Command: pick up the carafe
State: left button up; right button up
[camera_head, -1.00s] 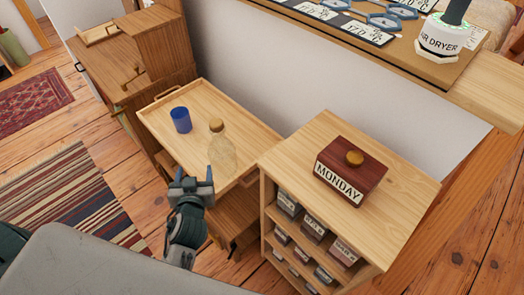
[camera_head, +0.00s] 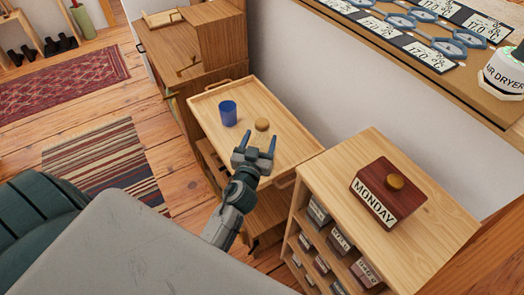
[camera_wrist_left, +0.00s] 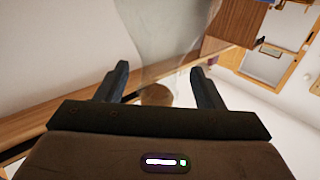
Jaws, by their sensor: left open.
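The carafe is clear glass with a round wooden stopper (camera_head: 262,124). It stands on the wooden tray top (camera_head: 240,92) of a small cart. Its glass body is hard to make out in the head view, being see-through and partly behind my left gripper (camera_head: 257,146). In the left wrist view the glass of the carafe (camera_wrist_left: 168,32) shows beyond the fingers, with the brown stopper between them. My left gripper is open, its two fingers pointing toward the carafe. I cannot tell whether they touch it. My right gripper is not in view.
A blue cup (camera_head: 228,113) stands on the tray left of the stopper. A wooden cabinet (camera_head: 430,185) with a dark red MONDAY box (camera_head: 387,193) is close on the right. A wall rises behind the cart. A striped rug (camera_head: 105,165) lies on the floor at left.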

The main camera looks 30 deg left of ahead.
pick_arm(q)
jog(key=p+x, duration=0.1)
jog(key=x, duration=0.3)
jog(key=shift+w, duration=0.2)
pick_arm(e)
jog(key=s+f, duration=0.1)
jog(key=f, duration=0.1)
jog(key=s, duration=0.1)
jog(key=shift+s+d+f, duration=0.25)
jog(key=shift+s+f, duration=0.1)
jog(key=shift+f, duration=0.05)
pick_arm(q)
grip_shut()
